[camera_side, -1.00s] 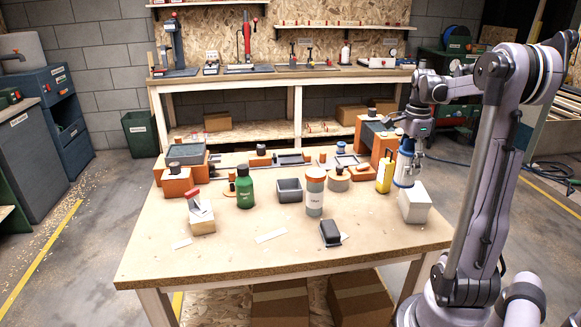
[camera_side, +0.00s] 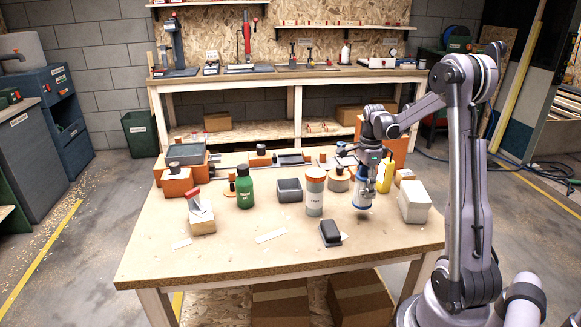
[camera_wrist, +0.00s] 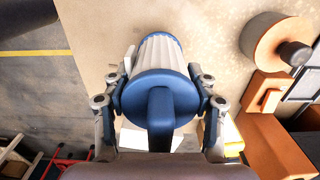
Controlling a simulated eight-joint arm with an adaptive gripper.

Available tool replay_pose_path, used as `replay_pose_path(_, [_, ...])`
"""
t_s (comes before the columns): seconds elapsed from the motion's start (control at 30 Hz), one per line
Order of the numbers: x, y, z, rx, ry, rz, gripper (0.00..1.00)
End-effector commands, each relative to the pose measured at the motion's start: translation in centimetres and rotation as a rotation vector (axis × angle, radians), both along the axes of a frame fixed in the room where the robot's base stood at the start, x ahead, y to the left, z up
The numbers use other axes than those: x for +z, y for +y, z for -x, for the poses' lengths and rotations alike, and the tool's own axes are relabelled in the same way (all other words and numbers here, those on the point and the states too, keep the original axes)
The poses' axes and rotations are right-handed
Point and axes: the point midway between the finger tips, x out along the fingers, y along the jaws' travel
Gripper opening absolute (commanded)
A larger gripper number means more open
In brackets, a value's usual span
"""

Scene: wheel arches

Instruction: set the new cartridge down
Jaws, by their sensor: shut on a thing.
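The new cartridge (camera_side: 362,199), a white pleated cylinder with blue ends, is upright in my gripper (camera_side: 366,182) over the right part of the wooden table (camera_side: 190,265). In the wrist view its blue cap and handle face me, with the pleated body (camera_wrist: 161,52) beyond. My gripper's two fingers (camera_wrist: 160,100) close on it from both sides. Its lower end is very near the tabletop; I cannot tell whether it touches. The cap is mostly hidden by my gripper in the side view.
A white-orange bottle (camera_side: 314,194) stands left of the cartridge, a yellow bottle (camera_side: 385,177) behind right, and a white block (camera_side: 414,204) to the right. A dark brush-like block (camera_side: 330,233) lies in front left. Bare tabletop lies in front of the cartridge.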

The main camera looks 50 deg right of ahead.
Motion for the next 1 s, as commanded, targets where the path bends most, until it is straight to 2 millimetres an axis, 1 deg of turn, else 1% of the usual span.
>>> replay_pose_path(0.03, [-0.2,0.1,-0.4,0.002,0.0,0.0,0.22])
replay_pose_path(0.17, [-0.9,0.1,-0.7,0.0,0.0,0.0,0.22])
replay_pose_path(0.3, [-2.8,0.1,-0.6,0.0,0.0,0.0,0.22])
replay_pose_path(0.43, [-4.1,0.1,-0.6,0.0,0.0,0.0,0.22])
replay_pose_path(0.87, [-4.7,0.1,-0.6,0.0,0.0,0.0,0.22])
replay_pose_path(0.9, [-4.7,0.1,-0.6,0.0,0.0,0.0,0.64])
replay_pose_path(0.97, [-4.7,0.1,-0.6,0.0,0.0,0.0,0.81])
replay_pose_path(1.0, [-4.7,0.1,-0.6,0.0,0.0,0.0,0.81])
